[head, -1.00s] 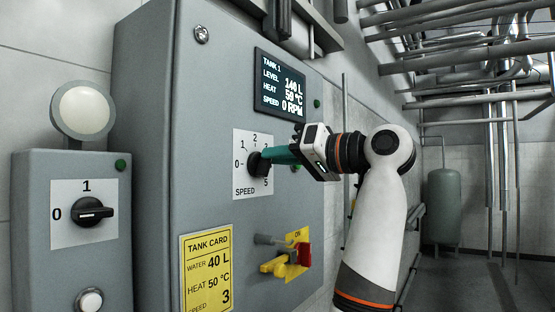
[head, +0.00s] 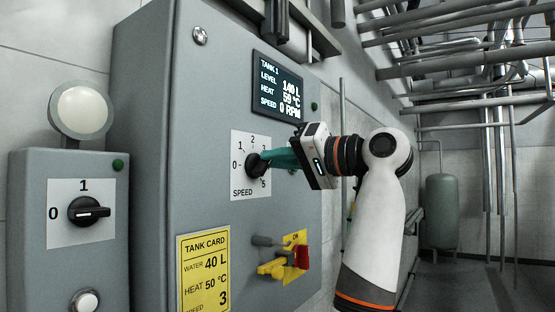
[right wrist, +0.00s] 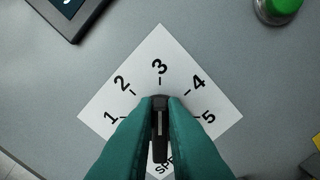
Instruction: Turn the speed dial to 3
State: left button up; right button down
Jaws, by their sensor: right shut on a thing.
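The black speed dial (head: 254,167) sits on a white square scale plate (head: 240,187) on the grey cabinet. My right gripper (right wrist: 160,112), with teal fingers, is shut on the dial knob (right wrist: 160,128). In the right wrist view the knob's bar lies in line with the 3 mark, between 2 and 4. The fingers cover part of the plate, and the 0 is hidden there. The display (head: 278,88) reads level 140 L, heat 59 °C, speed 0 RPM. The yellow tank card (head: 203,270) reads 40 L, 50 °C, speed 3. My left gripper is not in view.
A red and yellow switch handle (head: 301,256) marked ON sticks out below the dial. A smaller box at left carries a black 0/1 knob (head: 88,211) and a round lamp (head: 81,108). A green button (right wrist: 280,8) is near the plate.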

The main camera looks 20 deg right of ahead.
jog(key=c, duration=1.5)
grip_release()
jog(key=shift+d, duration=0.1)
jog(key=b+v, duration=0.5)
jog(key=v, duration=0.7)
